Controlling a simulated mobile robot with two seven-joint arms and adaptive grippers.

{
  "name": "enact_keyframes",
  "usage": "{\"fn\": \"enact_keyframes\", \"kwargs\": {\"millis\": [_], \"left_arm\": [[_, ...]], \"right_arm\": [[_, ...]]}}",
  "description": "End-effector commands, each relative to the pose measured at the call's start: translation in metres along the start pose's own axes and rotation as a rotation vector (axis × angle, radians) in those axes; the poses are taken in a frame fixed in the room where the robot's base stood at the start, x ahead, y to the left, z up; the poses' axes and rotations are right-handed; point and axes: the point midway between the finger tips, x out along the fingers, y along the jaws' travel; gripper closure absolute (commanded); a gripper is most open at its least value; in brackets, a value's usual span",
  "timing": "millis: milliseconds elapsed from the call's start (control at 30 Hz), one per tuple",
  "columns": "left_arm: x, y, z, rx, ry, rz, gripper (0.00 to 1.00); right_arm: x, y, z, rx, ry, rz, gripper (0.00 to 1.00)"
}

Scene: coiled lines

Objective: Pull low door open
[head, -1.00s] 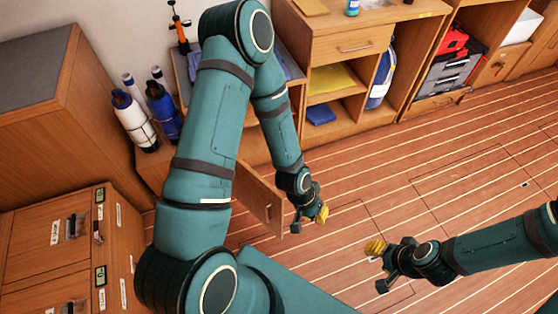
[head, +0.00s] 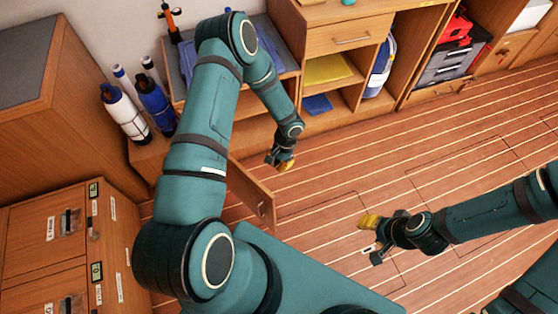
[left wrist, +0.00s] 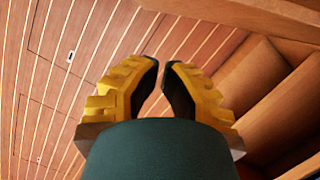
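The low door (head: 251,194) is a brown wooden panel low on the cabinet front. It stands ajar, swung out over the floor, with a small handle near its free edge. My left gripper (head: 283,162) is just beyond the door's upper edge in the picture, apart from the handle. In the left wrist view the yellow-padded fingers (left wrist: 164,68) have a narrow empty gap between their tips. My right gripper (head: 366,236) is over the floor, right of the door; its finger gap is unclear. My left arm hides part of the cabinet behind the door.
Open shelves (head: 332,75) with yellow and blue cloths stand beyond my left gripper. White and blue cylinders (head: 127,113) stand at the left, above a drawer cabinet (head: 45,240). The plank floor (head: 430,180) to the right is mostly clear.

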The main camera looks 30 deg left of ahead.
Motion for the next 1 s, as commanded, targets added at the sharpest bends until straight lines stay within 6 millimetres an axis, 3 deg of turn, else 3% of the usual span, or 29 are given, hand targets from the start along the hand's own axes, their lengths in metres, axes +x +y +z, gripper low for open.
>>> {"fn": "enact_keyframes", "kwargs": {"millis": [33, 267, 533, 1000], "left_arm": [[0.013, 0.0, 0.001, -0.001, -0.004, 0.002, 1.0], [0.057, 0.0, 0.001, 0.0, -0.003, 0.002, 1.0], [0.061, 0.0, 0.034, -0.001, -0.001, 0.0, 1.0], [0.062, 0.0, 0.039, -0.001, 0.0, 0.001, 1.0]], "right_arm": [[0.004, 0.001, 0.0, 0.0, 0.001, 0.0, 0.53], [0.011, 0.004, -0.001, -0.001, 0.005, 0.0, 0.53], [0.01, 0.004, -0.001, -0.001, 0.006, 0.0, 0.53], [0.011, 0.004, -0.002, -0.001, 0.006, 0.0, 0.53]]}}
